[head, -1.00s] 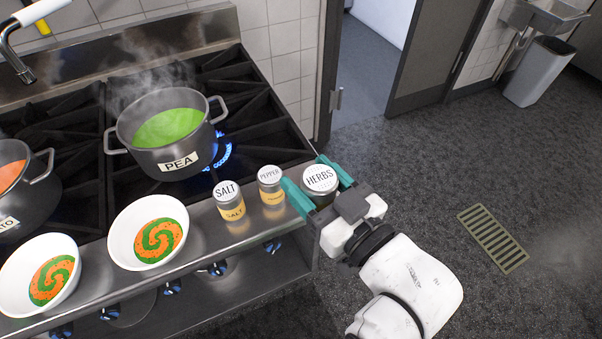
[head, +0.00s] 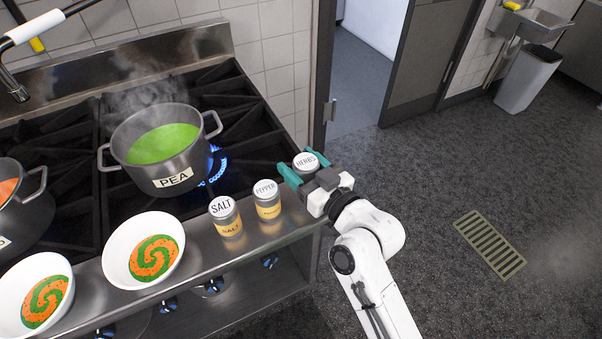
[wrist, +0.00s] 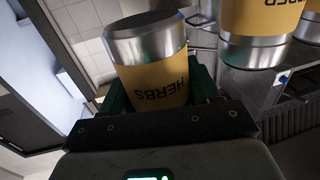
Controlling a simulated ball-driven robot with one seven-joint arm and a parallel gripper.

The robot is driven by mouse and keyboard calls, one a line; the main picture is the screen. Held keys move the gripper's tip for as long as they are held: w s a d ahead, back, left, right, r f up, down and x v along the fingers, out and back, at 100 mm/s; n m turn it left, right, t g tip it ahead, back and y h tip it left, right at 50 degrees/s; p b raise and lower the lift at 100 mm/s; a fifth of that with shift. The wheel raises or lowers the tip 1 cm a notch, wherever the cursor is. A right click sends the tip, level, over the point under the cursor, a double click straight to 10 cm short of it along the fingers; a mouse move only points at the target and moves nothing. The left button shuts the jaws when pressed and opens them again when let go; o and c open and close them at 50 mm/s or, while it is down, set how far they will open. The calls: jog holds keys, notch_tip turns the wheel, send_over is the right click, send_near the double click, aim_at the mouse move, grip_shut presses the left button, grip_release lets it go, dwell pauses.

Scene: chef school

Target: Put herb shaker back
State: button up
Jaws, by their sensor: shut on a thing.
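The herb shaker (head: 306,161), with a white lid marked HERBS, is between the green fingers of my gripper (head: 305,170) at the right end of the stove's front ledge. In the wrist view the shaker (wrist: 150,82) shows a yellow label and metal ends, with my gripper (wrist: 158,92) shut around it. The pepper shaker (head: 267,200) and the salt shaker (head: 226,218) stand upright on the ledge to its left. I cannot tell whether the herb shaker touches the ledge.
Two white bowls (head: 108,262) (head: 14,318) of green and orange soup sit on the steel ledge (head: 205,262). A steaming pea pot (head: 170,181) stands over a lit blue burner (head: 216,168). Open floor lies to the right, with a drain grate (head: 490,245).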

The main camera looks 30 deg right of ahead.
jog(key=f, duration=0.2)
jog(key=shift+w+d+f, duration=0.15)
jog(key=shift+w+f, duration=0.15)
jog(key=shift+f, duration=0.5)
jog(key=shift+b, duration=0.3)
jog(key=shift+f, duration=0.15)
jog(key=o, duration=1.2)
jog(key=shift+c, duration=0.2)
jog(key=shift+s, duration=0.1)
jog(key=s+d+b, duration=0.2)
jog(key=s+b, duration=0.2)
jog(key=s, duration=0.7)
jog(key=shift+s+d, duration=0.15)
jog(key=shift+s, duration=0.2)
